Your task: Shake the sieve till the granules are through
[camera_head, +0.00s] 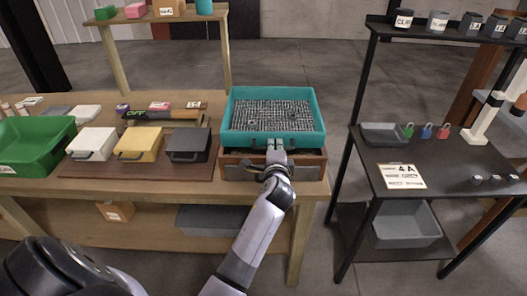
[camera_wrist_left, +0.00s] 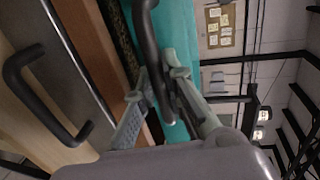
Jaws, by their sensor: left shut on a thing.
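The sieve is a teal square frame (camera_head: 275,139) with a grey mesh (camera_head: 270,112). It sits over a wooden box (camera_head: 310,166) at the right end of the workbench. A few small dark bits (camera_head: 292,115) lie on the mesh; I cannot tell loose granules from the mesh pattern. My left gripper (camera_head: 276,147) is at the sieve's front side. In the left wrist view its fingers (camera_wrist_left: 160,98) are shut on the sieve's dark handle (camera_wrist_left: 150,50), beside the teal wall (camera_wrist_left: 180,30). The box's inside is mostly hidden. My right gripper is out of view.
White (camera_head: 92,142), yellow (camera_head: 139,142) and dark grey (camera_head: 188,143) handled boxes stand left of the sieve, with a green bin (camera_head: 38,150) further left. A dark shelf (camera_head: 440,165) stands to the right across a gap. The box's dark handle (camera_wrist_left: 35,90) is near my gripper.

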